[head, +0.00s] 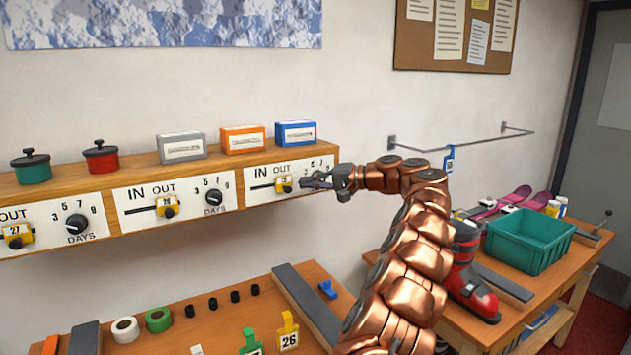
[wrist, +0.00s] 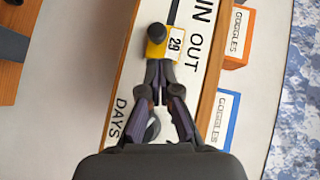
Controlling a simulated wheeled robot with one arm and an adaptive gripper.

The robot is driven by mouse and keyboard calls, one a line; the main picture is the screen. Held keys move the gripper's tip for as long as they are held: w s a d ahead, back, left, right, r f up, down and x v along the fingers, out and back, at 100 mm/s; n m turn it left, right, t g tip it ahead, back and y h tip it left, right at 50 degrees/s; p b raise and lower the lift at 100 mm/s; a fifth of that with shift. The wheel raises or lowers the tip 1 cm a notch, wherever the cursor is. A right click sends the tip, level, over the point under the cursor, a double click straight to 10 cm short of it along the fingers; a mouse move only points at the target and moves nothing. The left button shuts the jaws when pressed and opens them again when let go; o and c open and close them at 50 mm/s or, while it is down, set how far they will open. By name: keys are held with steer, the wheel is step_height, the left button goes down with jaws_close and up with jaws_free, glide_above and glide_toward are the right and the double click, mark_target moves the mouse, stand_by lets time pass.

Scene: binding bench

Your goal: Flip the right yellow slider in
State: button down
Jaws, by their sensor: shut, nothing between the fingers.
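The right yellow slider (head: 283,184), with a black knob and a white tag reading 29, sits at the OUT end of its slot on the right white panel (head: 260,196). In the wrist view the slider (wrist: 157,48) is just beyond my fingertips, with the dark slot running on from it towards IN. My gripper (head: 308,182) is shut and empty in front of the panel, on the dial side of the slider. In the wrist view its fingertips (wrist: 160,68) are at the slider's near edge; I cannot tell whether they touch. My gripper partly hides the DAYS dial (wrist: 152,130).
The middle slider (head: 167,207) and left slider (head: 17,235) are on neighbouring panels. Orange (head: 243,139) and blue (head: 296,133) goggles boxes stand on the shelf above. A bench (head: 235,310) with tape rolls lies below. A green crate (head: 530,240) and ski boot (head: 470,275) are at right.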

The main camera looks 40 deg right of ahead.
mark_target(280, 190)
steer(key=shift+a+f, duration=0.25)
steer(key=shift+a, duration=0.6)
steer(key=shift+w, duration=0.1)
steer(key=shift+w+a+b, duration=0.15)
steer(key=shift+a+b, duration=0.85)
steer(key=shift+a, duration=0.65)
steer(key=shift+w+a+b, duration=0.1)
steer(key=shift+a+b, duration=0.9)
steer(key=shift+a, duration=0.65)
